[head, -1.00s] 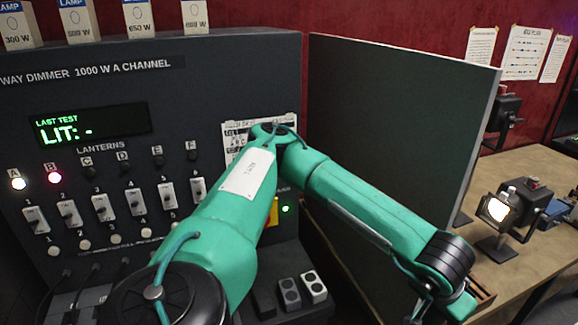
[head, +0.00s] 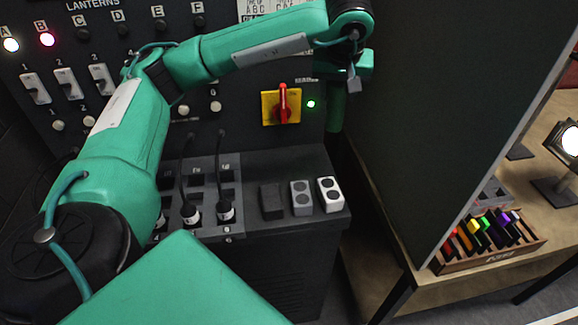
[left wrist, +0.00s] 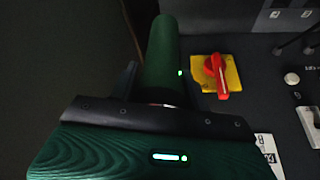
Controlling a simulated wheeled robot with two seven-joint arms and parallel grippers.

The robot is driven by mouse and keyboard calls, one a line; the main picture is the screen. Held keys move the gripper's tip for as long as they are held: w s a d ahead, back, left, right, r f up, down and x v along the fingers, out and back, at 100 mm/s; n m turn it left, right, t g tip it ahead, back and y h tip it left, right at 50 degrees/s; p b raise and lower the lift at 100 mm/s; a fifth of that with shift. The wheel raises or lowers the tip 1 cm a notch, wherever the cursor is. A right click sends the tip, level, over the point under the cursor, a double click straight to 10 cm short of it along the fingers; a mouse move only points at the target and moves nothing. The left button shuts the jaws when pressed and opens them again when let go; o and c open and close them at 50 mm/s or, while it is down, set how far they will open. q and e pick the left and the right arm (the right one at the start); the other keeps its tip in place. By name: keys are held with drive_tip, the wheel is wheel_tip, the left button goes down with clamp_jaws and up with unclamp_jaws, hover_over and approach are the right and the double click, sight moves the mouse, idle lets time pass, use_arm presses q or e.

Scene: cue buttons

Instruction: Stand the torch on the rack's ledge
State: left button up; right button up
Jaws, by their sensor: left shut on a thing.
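The torch is a dark green cylinder (head: 336,112), beside the rack's right edge and in front of the dark panel. In the left wrist view the torch (left wrist: 162,55) stretches away from my left gripper (left wrist: 158,92), which is shut on it. In the head view my left gripper (head: 352,78) is partly hidden by its own wrist. The rack (head: 240,100) is a black dimmer cabinet. Its ledge (head: 300,162) juts out at the bottom, below and left of the torch. The torch looks clear of the ledge. My right gripper is not in view.
Small two-dot blocks (head: 330,194) stand near the ledge's front right, beside plugged cables (head: 192,213). A red switch on a yellow plate (head: 282,104) is on the rack's face. A dark panel (head: 450,110) stands to the right, beside a wooden table (head: 480,278).

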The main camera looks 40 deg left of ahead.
use_arm(q)
drive_tip(key=a+r+n+b, duration=0.1)
drive_tip(key=a+r+n, duration=0.1)
drive_tip(key=a, duration=0.2)
wheel_tip(320, 180, down, 20)
drive_tip(key=p, duration=0.3)
drive_tip(key=shift+r+y, duration=0.2)
drive_tip(key=shift+y, duration=0.1)
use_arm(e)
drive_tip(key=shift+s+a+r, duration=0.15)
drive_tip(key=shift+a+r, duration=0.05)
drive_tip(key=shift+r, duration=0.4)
use_arm(q)
drive_tip(key=shift+s, duration=0.1)
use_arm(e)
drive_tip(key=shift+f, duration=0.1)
use_arm(q)
drive_tip(key=shift+f, duration=0.2)
drive_tip(key=o, duration=1.1)
drive_tip(key=shift+r, duration=0.1)
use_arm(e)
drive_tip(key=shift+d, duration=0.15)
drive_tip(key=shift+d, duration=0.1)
use_arm(q)
drive_tip(key=b+v, duration=0.3)
drive_tip(key=v, duration=0.9)
drive_tip(key=shift+r, duration=0.25)
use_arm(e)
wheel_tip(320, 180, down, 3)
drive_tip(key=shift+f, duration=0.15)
